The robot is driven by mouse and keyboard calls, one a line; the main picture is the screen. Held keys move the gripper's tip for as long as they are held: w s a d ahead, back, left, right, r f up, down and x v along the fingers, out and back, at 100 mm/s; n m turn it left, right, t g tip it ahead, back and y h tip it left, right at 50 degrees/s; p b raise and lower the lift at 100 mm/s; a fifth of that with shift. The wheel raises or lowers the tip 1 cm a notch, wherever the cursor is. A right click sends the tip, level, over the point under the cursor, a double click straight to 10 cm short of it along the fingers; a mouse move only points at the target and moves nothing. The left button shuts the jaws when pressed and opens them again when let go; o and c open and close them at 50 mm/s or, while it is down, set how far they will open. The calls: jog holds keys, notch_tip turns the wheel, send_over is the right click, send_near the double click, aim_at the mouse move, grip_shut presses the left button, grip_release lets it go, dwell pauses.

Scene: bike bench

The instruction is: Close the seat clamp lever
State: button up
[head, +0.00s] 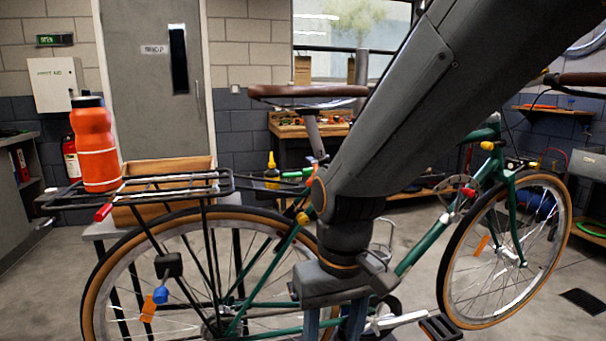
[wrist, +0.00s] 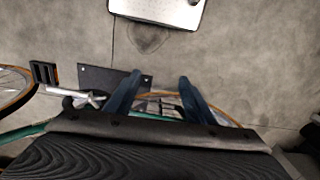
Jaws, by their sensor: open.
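The green bicycle (head: 430,245) stands across the head view with its brown saddle (head: 309,91) on a grey seat post (head: 313,130). A small orange part (head: 313,171) and a green lever-like part (head: 297,174) show near the foot of the post, partly behind my arm. I cannot tell which is the seat clamp lever or how far it stands open. My gripper (head: 332,326) points down in front of the frame, below the saddle. In the wrist view my gripper (wrist: 160,78) has its two blue fingers apart, with nothing held between them.
An orange bottle (head: 95,150) stands on the black rear rack (head: 180,186). A wooden crate (head: 190,166) is behind the rack. A pedal (wrist: 43,73) and silver crank (wrist: 88,98) lie left of my fingers in the wrist view. Bare floor (wrist: 235,60) shows beyond.

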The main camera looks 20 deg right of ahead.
grip_shut()
dwell(0.5)
